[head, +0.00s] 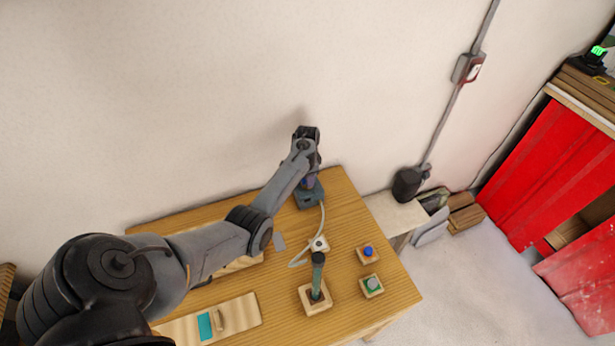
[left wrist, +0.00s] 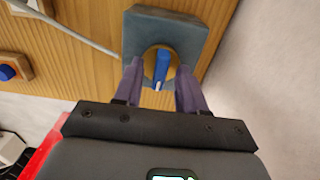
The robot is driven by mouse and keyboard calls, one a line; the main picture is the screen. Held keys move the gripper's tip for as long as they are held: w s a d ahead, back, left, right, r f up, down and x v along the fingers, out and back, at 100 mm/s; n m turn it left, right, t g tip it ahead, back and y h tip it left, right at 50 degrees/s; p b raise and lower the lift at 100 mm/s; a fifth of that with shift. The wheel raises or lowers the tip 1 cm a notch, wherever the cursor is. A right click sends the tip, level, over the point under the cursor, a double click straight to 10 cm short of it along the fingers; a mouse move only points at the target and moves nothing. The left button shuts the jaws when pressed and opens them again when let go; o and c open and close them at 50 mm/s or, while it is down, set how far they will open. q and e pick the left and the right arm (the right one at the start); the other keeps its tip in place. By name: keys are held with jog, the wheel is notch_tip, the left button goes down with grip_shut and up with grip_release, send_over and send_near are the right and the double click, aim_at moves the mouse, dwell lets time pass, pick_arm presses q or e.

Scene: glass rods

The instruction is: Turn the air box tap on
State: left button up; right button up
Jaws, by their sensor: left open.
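The air box (left wrist: 195,38) is a blue-grey square block on the wooden table, and it also shows at the back edge in the head view (head: 312,201). Its tap (left wrist: 162,66) is a blue lever on a round brass-coloured base, pointing roughly up and down in the left wrist view. My left gripper (head: 309,181) is over the box, open, with one purple-grey finger on each side of the tap. I cannot tell whether the fingers touch the lever. In the head view the gripper hides the tap. My right gripper is not in view.
A pale hose (head: 322,222) runs from the box to a small white fitting (head: 319,244). A dark green upright rod (head: 318,270) stands in a wooden block (head: 307,299). Blue (head: 368,251) and green (head: 373,284) buttons are to its right. The wall (head: 200,100) is close behind the box.

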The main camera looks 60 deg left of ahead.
pick_arm(q)
jog(key=shift+c, duration=0.4)
grip_shut()
